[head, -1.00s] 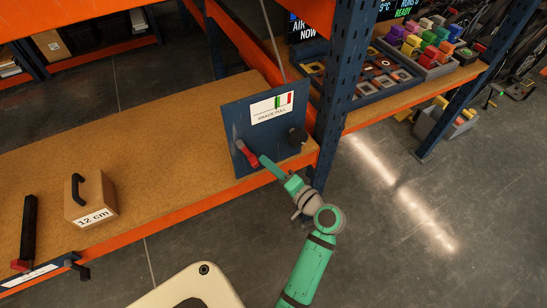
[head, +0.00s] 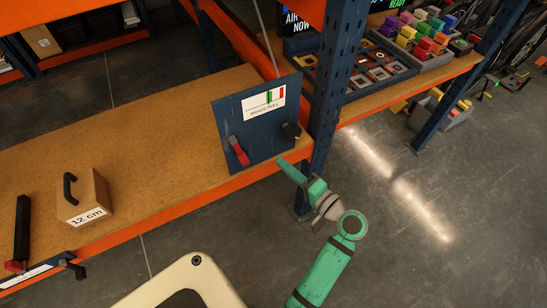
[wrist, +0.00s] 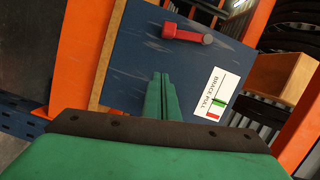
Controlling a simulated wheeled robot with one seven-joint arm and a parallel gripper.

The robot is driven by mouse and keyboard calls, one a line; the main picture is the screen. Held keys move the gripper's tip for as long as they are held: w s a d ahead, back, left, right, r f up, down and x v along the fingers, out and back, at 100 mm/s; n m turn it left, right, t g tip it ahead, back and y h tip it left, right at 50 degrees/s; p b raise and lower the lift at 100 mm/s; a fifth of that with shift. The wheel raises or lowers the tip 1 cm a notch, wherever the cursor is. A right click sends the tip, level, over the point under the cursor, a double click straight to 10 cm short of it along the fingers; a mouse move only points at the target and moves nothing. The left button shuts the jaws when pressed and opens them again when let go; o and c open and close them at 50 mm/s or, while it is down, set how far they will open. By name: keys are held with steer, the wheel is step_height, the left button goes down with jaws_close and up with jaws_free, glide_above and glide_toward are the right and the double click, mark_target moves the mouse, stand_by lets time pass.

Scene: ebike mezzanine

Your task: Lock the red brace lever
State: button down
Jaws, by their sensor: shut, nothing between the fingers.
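The red brace lever (head: 238,150) sits on the left part of a blue upright panel (head: 226,114) labelled "BRACE PULL". In the head view its red grip points down and slightly right from its pivot. The lever also shows in the wrist view (wrist: 188,34), near the top of the panel. The panel's label (head: 265,103) carries a green and red gauge. A black knob (head: 291,131) is on the panel's right side. My gripper (head: 281,162) is shut and empty, below and right of the lever and apart from it. In the wrist view its green fingers (wrist: 161,78) are together.
The panel stands on a wooden shelf with an orange front beam (head: 150,222), beside a blue rack post (head: 327,110). A box marked "12 cm" (head: 84,199) stands left. Trays of coloured blocks (head: 425,50) are at the back right. Open floor lies in front.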

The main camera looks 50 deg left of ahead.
steer(key=shift+s+d+r, duration=0.1)
steer(key=shift+s+d, duration=0.05)
steer(key=shift+d, duration=1.8)
